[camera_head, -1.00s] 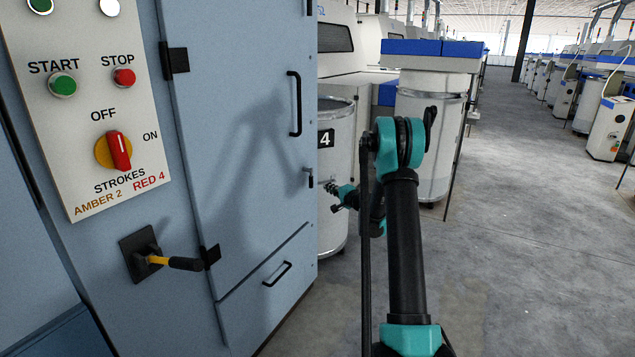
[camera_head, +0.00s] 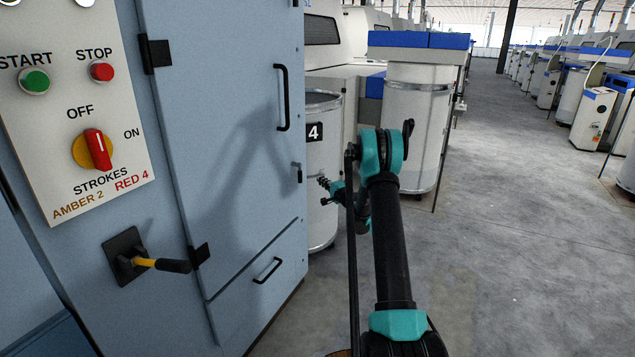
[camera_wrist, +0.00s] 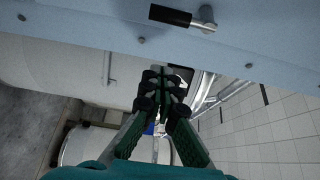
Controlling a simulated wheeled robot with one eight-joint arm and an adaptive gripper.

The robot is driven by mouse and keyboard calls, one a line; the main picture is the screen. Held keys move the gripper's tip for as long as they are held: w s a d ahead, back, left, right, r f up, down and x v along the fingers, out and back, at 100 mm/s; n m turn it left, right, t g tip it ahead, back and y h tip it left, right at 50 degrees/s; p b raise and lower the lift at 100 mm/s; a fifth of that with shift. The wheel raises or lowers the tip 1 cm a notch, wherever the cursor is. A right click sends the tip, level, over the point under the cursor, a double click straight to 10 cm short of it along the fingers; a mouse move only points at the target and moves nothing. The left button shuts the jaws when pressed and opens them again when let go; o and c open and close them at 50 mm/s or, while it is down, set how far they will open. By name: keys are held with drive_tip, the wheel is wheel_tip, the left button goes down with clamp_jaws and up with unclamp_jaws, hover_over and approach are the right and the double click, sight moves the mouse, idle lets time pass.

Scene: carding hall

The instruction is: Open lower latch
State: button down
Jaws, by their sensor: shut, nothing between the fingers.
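The lower latch (camera_head: 298,172) is a small black handle on a metal pivot at the right edge of the blue cabinet door (camera_head: 225,130). In the head view its handle hangs down. In the wrist view a black latch handle (camera_wrist: 178,17) with a shiny metal pivot shows at the top edge. My gripper (camera_head: 324,190) is just right of the latch and slightly lower in the head view, apart from it. In the wrist view my gripper (camera_wrist: 163,76) points toward the door edge, its fingers together and empty. The door is shut.
A black door handle (camera_head: 282,98) is above the latch, and a drawer handle (camera_head: 267,270) is below. A yellow and black lever (camera_head: 160,264) sticks out at lower left. A white can marked 4 (camera_head: 322,160) stands behind my gripper.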

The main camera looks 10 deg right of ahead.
drive_tip(key=x, duration=0.8)
drive_tip(key=shift+s+a, duration=1.3)
drive_tip(key=shift+a, duration=0.15)
